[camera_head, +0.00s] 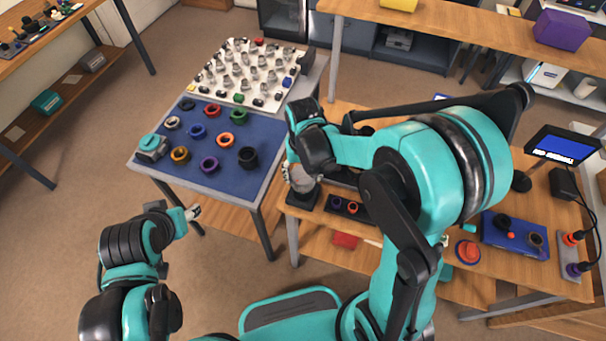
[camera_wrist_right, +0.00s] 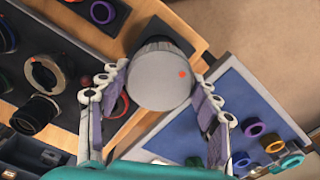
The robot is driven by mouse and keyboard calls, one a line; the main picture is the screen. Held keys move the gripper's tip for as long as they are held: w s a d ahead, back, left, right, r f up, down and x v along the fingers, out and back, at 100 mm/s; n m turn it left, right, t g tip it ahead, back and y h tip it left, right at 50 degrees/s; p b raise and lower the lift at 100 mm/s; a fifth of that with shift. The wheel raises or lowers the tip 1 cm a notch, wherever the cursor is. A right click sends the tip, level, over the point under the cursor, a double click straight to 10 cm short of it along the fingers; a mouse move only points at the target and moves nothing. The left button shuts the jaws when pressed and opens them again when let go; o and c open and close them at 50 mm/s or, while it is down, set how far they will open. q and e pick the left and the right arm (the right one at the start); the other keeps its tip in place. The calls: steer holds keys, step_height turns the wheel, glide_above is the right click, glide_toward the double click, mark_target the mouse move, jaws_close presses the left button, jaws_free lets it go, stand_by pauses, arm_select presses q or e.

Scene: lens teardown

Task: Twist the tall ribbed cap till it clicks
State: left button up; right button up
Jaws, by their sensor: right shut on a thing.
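The tall ribbed cap (camera_wrist_right: 160,78) is grey, with a smooth top and an orange dot near its edge. In the right wrist view it stands between the two fingers of my right gripper (camera_wrist_right: 160,98), which is shut on it. In the head view the cap (camera_head: 303,183) shows partly under the right gripper (camera_head: 300,172), above a dark block at the left end of the wooden bench. What lies under the cap is mostly hidden. My left gripper (camera_head: 193,212) is low at the left, away from the cap; its fingers are too small to read.
A blue mat (camera_head: 180,184) with several coloured rings lies on the table to the left. A white board (camera_head: 215,82) with many small parts is behind it. A dark tray (camera_head: 348,208) with rings sits right of the cap. My right arm hides much of the bench.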

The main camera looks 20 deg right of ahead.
steer(key=shift+m, duration=0.7)
steer(key=o, duration=1)
steer(key=shift+r, duration=0.15)
step_height(320, 180, up, 12)
steer(key=shift+f, duration=0.1)
steer(key=n+t+b, duration=0.1)
steer(key=n+t, duration=0.2)
steer(key=t, duration=0.4)
glide_toward(305, 176)
steer(key=s+d+r, duration=0.1)
steer(key=s+d, duration=0.1)
steer(key=s+d+r, duration=0.2)
steer(key=shift+d, duration=0.15)
